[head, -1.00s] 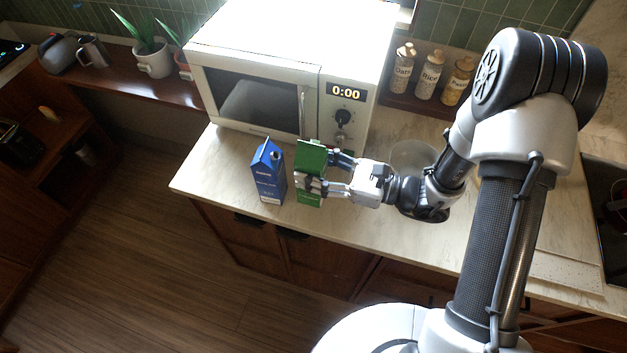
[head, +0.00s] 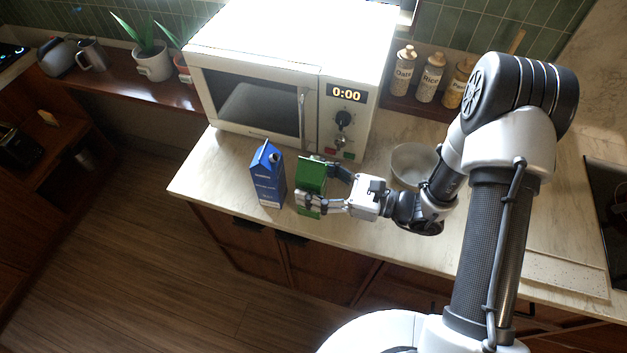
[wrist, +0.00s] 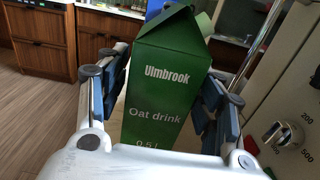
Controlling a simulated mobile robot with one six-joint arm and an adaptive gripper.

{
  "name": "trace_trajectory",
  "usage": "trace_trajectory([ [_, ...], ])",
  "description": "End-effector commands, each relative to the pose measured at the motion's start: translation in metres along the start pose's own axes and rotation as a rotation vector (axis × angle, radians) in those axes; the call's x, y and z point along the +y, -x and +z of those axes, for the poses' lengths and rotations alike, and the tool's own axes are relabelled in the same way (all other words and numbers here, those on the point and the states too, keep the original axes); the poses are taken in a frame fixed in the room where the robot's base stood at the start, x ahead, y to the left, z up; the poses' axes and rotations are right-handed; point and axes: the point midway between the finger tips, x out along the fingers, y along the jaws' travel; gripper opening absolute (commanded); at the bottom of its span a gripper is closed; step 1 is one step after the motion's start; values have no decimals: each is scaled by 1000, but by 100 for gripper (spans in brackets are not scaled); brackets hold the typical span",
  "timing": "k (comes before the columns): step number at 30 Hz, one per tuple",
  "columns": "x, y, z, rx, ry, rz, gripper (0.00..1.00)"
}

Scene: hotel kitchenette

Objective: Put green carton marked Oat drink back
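The green carton marked Oat drink (head: 311,176) is upright with a slight tilt, right of the blue carton in the head view. It fills the middle of the wrist view (wrist: 160,95), its Ulmbrook label facing my gripper. My gripper (head: 325,188) comes from the right, with one finger on each side of the carton. In the wrist view the finger pads sit against both sides of it. The carton is low at the counter (head: 232,180); whether its base touches the top cannot be told.
A blue carton (head: 268,178) stands close to the left. A white microwave (head: 260,100) reading 0:00 is behind. A pale bowl (head: 413,160) sits right, behind my wrist. Jars marked Oats (head: 403,72) and Rice (head: 430,80) stand at the back. The counter's front edge is close.

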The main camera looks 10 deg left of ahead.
Motion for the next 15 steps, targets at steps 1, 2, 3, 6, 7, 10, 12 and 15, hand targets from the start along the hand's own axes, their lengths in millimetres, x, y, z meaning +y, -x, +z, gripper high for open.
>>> trace_trajectory([
  [1,0,0,0,0,0,0,67],
  [2,0,0,0,0,0,0,67],
  [3,0,0,0,0,0,0,67],
  [6,0,0,0,0,0,0,67],
  [7,0,0,0,0,0,0,67],
  [10,0,0,0,0,0,0,67],
  [12,0,0,3,0,0,0,67],
  [15,-1,10,4,0,-1,-3,67],
])
